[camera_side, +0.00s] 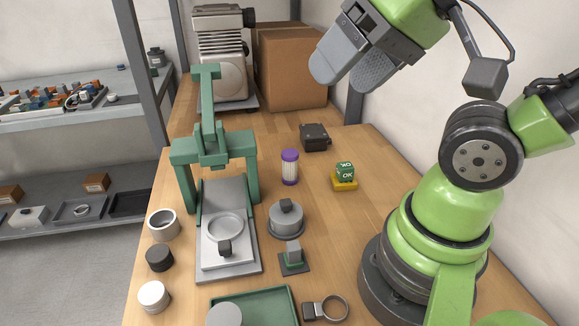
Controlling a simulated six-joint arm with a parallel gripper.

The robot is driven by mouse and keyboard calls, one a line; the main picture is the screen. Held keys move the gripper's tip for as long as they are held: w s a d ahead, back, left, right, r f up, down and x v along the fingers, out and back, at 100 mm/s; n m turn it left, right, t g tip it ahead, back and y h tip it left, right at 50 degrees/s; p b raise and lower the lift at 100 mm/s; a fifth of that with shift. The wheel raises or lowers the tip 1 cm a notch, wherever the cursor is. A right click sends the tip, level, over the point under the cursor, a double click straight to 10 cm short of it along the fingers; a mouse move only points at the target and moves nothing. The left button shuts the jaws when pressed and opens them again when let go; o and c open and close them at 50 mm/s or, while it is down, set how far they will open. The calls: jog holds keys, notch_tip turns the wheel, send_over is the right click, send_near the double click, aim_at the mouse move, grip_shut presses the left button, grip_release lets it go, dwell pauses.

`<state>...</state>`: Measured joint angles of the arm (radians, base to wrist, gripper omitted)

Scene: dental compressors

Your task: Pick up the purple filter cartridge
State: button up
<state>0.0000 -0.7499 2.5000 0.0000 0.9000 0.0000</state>
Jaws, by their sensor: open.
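The purple filter cartridge (290,168) stands upright on the wooden table, with purple ends and a pale ribbed middle. It stands clear of the things around it. My gripper (343,73) is up in the air at the upper right of the cartridge, well apart from it. Its two grey fingers are spread and nothing shows between them.
A green press (209,150) stands left of the cartridge. A grey lidded part (286,218) sits in front, a yellow block with a green cube (345,172) to the right, and a black box (314,137) behind. A cardboard box (291,75) and a compressor (222,55) stand at the back.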

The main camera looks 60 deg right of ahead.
jog(key=w+d+f+m, duration=0.1)
jog(key=w+f+m, duration=0.15)
jog(key=w, duration=0.65)
jog(key=m+g+h, duration=0.3)
jog(key=h, duration=0.3)
send_near(290, 153)
notch_tip(290, 153, down, 3)
jog(key=shift+n, duration=0.25)
jog(key=x, duration=0.4)
jog(key=shift+w+r, duration=0.1)
jog(key=shift+w, duration=0.3)
jog(key=shift+d+r+x, duration=0.1)
jog(key=shift+d+x, duration=0.05)
jog(key=shift+x, duration=0.75)
jog(key=shift+d+r+x, duration=0.1)
jog(key=shift+d+x, duration=0.05)
jog(key=shift+x, duration=0.8)
jog(key=shift+d+x, duration=0.2)
jog(key=shift+x, duration=0.7)
jog(key=shift+w, duration=0.1)
